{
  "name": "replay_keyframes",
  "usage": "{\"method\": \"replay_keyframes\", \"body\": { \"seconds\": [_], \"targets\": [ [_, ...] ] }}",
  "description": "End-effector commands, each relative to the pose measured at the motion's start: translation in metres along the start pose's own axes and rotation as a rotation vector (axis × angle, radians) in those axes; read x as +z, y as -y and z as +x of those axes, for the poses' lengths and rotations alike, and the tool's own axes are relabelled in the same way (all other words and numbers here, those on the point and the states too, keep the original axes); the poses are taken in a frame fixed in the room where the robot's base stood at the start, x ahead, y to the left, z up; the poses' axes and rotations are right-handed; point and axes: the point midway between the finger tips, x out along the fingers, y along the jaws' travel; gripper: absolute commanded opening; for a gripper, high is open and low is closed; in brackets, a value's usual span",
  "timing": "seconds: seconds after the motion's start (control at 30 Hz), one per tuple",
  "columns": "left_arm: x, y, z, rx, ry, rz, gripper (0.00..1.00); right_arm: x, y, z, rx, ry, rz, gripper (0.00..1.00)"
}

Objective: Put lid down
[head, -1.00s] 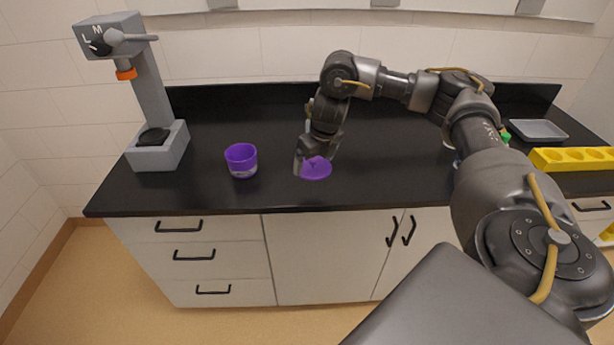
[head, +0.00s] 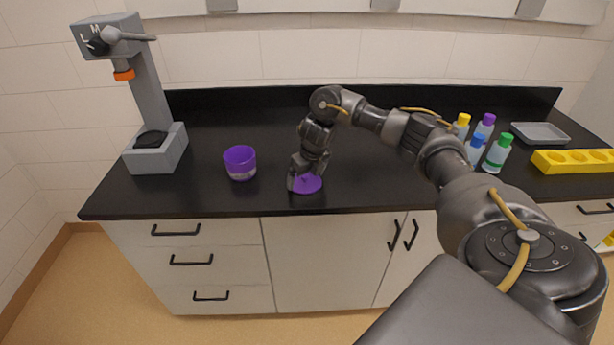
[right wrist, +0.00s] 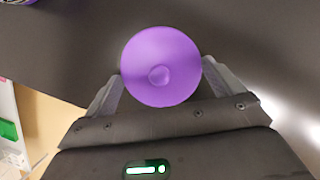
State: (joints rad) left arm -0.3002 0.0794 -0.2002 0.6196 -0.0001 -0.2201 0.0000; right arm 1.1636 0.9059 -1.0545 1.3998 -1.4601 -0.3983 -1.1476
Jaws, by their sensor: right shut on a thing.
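The purple lid (head: 308,184) is a round disc with a small central knob, low over the front part of the black counter. In the right wrist view the lid (right wrist: 161,66) sits between the two fingers. My right gripper (head: 302,180) is shut on the lid's edges. Whether the lid touches the counter I cannot tell. The purple jar (head: 240,163) stands upright and open to the left of the lid. My left gripper is not in view.
Several capped bottles (head: 496,153), a grey tray (head: 540,133) and a yellow rack (head: 570,161) are on the right. The black counter (head: 250,120) is clear behind the jar and lid.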

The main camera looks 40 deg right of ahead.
Motion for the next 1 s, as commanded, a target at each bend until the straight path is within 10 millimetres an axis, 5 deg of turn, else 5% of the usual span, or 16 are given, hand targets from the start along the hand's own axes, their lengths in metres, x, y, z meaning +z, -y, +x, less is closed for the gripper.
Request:
{"method": "replay_keyframes", "body": {
  "seconds": [0.3,0.33,0.37,0.63,1.0],
  "targets": [
    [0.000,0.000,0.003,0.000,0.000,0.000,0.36,-0.001,0.000,0.004,0.000,0.000,0.000,0.71],
    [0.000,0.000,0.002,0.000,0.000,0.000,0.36,-0.001,0.000,0.003,0.000,0.001,0.000,0.95],
    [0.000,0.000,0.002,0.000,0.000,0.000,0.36,-0.001,0.000,0.003,0.000,0.001,0.000,0.99],
    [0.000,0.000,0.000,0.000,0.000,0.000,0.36,0.000,0.000,0.000,0.000,0.001,0.000,1.00],
    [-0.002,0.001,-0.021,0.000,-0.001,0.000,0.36,0.003,0.001,-0.067,-0.003,0.007,-0.004,1.00]
  ]
}}
